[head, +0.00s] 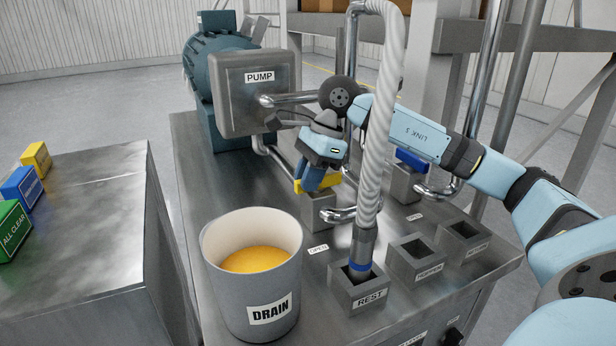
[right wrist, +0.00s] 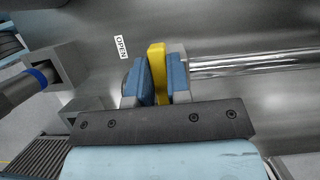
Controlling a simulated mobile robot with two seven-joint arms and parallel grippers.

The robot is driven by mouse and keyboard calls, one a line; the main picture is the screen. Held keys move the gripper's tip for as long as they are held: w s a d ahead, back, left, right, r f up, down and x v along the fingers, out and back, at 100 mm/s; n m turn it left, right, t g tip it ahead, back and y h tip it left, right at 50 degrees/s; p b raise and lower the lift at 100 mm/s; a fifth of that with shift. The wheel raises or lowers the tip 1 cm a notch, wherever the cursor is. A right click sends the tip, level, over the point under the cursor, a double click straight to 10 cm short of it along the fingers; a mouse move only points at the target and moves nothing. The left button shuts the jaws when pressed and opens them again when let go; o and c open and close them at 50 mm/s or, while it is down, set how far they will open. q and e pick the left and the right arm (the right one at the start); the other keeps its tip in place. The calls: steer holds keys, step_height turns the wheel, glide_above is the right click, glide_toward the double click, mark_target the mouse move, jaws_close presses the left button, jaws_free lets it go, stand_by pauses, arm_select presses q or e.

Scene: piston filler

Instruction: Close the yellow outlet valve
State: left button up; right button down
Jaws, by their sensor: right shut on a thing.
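The yellow outlet valve handle (head: 331,181) sits on a grey block on the steel bench, below and right of the pump. My right gripper (head: 314,178) reaches down to it and largely covers it in the head view. In the right wrist view the yellow handle (right wrist: 157,72) stands between the two blue fingers (right wrist: 158,82), which are shut on it. An OPEN label (right wrist: 121,47) lies on the bench beside the valve. In the head view an OPEN label (head: 318,249) lies in front of the valve block. My left gripper is not in view.
A white ribbed hose (head: 373,150) rises close to my right arm, its end in the REST socket (head: 358,296). A DRAIN bucket (head: 250,300) with orange liquid stands in front. A blue valve handle (head: 410,160) is behind right. The pump (head: 262,95) stands behind. Coloured blocks (head: 22,188) are left.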

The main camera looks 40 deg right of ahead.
mark_target(330, 174)
steer(key=c, duration=1.1)
jaws_free()
arm_select(q)
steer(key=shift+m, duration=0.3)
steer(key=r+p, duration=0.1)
steer(key=p, duration=0.1)
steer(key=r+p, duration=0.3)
steer(key=p, duration=0.1)
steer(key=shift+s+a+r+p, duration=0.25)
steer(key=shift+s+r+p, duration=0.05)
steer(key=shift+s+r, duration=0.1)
arm_select(e)
steer(key=v, duration=1.4)
steer(key=shift+s+d+f, duration=0.1)
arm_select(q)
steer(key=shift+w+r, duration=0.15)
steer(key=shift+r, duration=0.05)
arm_select(e)
steer(key=shift+f, duration=0.1)
